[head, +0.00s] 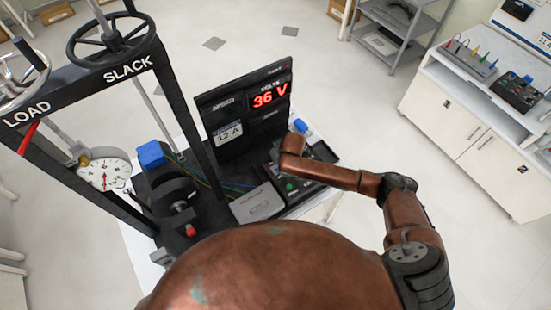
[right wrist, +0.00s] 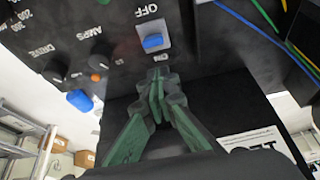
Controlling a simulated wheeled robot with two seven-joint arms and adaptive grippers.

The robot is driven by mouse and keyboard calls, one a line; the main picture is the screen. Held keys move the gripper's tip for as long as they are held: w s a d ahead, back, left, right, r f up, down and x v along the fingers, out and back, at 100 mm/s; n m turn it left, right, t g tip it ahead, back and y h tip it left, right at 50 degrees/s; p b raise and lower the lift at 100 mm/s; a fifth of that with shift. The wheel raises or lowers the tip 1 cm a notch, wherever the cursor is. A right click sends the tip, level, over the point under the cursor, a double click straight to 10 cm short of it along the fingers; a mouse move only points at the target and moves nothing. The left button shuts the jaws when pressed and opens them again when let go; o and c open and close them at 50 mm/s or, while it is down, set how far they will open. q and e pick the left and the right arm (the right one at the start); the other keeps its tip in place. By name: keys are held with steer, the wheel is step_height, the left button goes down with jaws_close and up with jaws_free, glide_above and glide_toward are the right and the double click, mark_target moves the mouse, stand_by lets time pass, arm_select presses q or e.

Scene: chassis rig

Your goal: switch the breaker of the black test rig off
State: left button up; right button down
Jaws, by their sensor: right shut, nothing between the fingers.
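The black test rig (head: 222,101) stands in the middle of the head view, with its red display (head: 270,95) lit at 36 V. In the right wrist view its breaker (right wrist: 152,41) is a blue lever in a pale plate, marked OFF at the picture's top and ON below. I cannot tell for sure which way the lever is set. My right gripper (right wrist: 158,82) is shut and empty, its green-padded fingertips just below the plate, by the ON mark. Whether they touch the panel is unclear. The head view hides the breaker around my right arm. My left gripper is out of view.
The DRIVE knob (right wrist: 55,72), AMPS knob (right wrist: 100,58) and a blue knob (right wrist: 80,101) sit left of the breaker in the right wrist view. Wires (right wrist: 268,25) run at its right. A load frame (head: 175,110) with handwheels and a dial gauge (head: 104,171) stands left.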

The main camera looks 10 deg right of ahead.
steer(key=shift+w+a+r+p, duration=0.15)
steer(key=shift+w+r+p, duration=0.2)
steer(key=shift+w, duration=0.15)
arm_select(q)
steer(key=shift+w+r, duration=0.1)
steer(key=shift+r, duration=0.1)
arm_select(e)
steer(key=v, duration=0.9)
steer(key=shift+s, duration=0.4)
steer(key=shift+f, duration=0.1)
